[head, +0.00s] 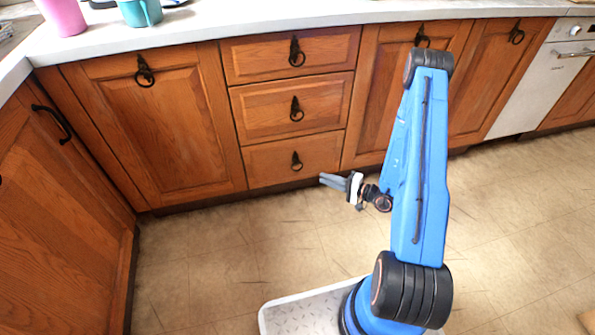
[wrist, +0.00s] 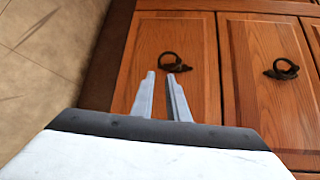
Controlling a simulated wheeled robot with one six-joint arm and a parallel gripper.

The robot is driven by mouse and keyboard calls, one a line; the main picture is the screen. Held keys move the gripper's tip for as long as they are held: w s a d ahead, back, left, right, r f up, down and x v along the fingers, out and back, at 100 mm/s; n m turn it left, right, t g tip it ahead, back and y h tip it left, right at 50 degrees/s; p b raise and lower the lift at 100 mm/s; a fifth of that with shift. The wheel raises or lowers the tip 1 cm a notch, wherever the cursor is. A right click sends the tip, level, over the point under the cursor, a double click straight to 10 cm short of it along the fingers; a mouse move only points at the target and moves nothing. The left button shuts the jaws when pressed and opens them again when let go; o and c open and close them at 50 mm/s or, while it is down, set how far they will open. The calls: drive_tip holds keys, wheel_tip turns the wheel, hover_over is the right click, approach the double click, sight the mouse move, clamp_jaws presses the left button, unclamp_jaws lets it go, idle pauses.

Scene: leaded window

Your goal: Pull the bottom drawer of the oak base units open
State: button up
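The oak base units have a stack of three drawers. The bottom drawer (head: 268,164) is closed, its front in line with the drawers above. Its dark ring handle (head: 296,161) hangs at the middle of the front. In the wrist view, turned on its side, the bottom drawer (wrist: 204,92) is the left panel, with its ring handle (wrist: 169,62) just beyond the fingertips. My gripper (head: 323,180) is in front of the drawer, slightly right of and below the handle in the head view. In the wrist view my gripper (wrist: 161,75) is open and empty, with a narrow gap between its fingers.
The middle drawer (head: 262,111) and top drawer (head: 258,57) above are closed. Cabinet doors (head: 148,130) flank the stack, and a white appliance (head: 535,88) is at right. The tiled floor (head: 225,245) before the drawers is clear. Cups stand on the worktop (head: 210,22).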

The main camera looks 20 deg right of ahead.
drive_tip(key=x, duration=1.4)
drive_tip(key=shift+w+a, duration=0.2)
drive_tip(key=shift+a, duration=0.05)
clamp_jaws()
drive_tip(key=shift+s, duration=0.1)
idle(1.0)
